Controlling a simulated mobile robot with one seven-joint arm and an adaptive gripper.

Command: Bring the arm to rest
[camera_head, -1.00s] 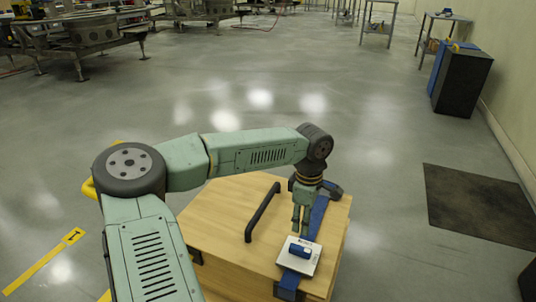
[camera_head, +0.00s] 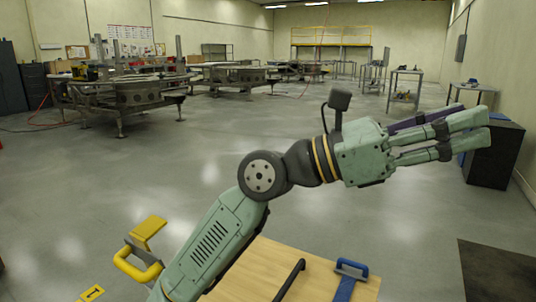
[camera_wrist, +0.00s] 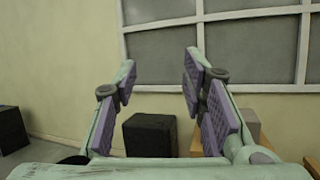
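My gripper (camera_head: 476,128) is raised at the right in the head view, at the end of my green arm. Its fingers point to the right and stay apart. In the wrist view the fingers of my gripper (camera_wrist: 160,75) are spread, with purple pads facing each other and nothing between them. My arm is bent at the round dark joint and held above the wooden crate, touching nothing that I can see.
A black cabinet (camera_head: 492,155) stands on the floor behind the fingers. A dark mat (camera_head: 495,270) lies at right. The mid-floor is open.

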